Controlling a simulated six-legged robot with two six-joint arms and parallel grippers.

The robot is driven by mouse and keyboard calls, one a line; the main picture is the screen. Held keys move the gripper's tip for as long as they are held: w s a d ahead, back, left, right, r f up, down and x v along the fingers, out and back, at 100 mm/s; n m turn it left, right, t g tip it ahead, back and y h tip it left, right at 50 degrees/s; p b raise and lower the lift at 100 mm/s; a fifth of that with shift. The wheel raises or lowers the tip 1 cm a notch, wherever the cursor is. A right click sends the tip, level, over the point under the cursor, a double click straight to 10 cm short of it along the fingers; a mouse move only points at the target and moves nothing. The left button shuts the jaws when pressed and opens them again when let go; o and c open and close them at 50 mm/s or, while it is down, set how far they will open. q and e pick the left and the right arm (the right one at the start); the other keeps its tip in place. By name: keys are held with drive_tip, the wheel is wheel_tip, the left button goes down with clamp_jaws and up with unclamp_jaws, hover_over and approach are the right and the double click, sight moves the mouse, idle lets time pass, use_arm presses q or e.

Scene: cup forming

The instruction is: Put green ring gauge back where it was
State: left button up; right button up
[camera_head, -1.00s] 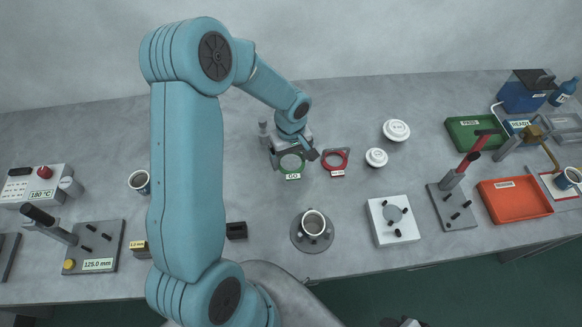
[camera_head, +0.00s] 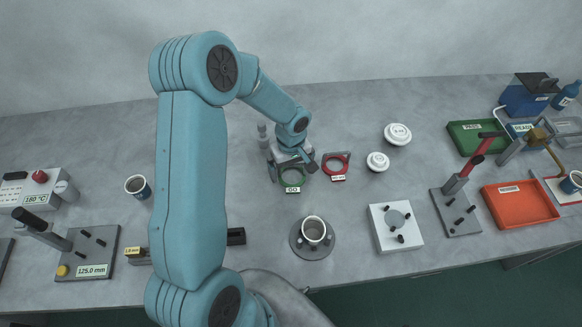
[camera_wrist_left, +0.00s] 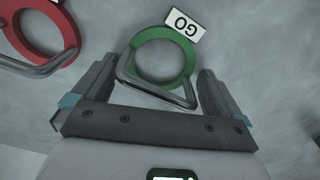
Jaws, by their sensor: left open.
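The green ring gauge (camera_head: 292,187) lies on the grey table with its white GO label at the front edge. In the left wrist view the green ring (camera_wrist_left: 138,62) and its grey handle are between the two fingers. My left gripper (camera_head: 291,171) is over it from behind. In the left wrist view the left gripper (camera_wrist_left: 157,68) is open, one finger on each side of the gauge, with gaps visible. The handle is close to the palm. A red ring gauge (camera_head: 334,175) lies just to the right. My right gripper is not in view.
A grey peg-like thing (camera_head: 262,132) stands left of the gripper. White round pieces (camera_head: 397,135) are to the right. A cup on a round base (camera_head: 313,231) is in front. My left upper arm hides part of the table's left half.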

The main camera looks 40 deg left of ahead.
use_arm(q)
wheel_tip(320, 180, up, 12)
drive_tip(key=p, duration=0.6)
drive_tip(key=shift+f, duration=0.1)
drive_tip(key=shift+f, duration=0.1)
drive_tip(key=shift+s, duration=0.1)
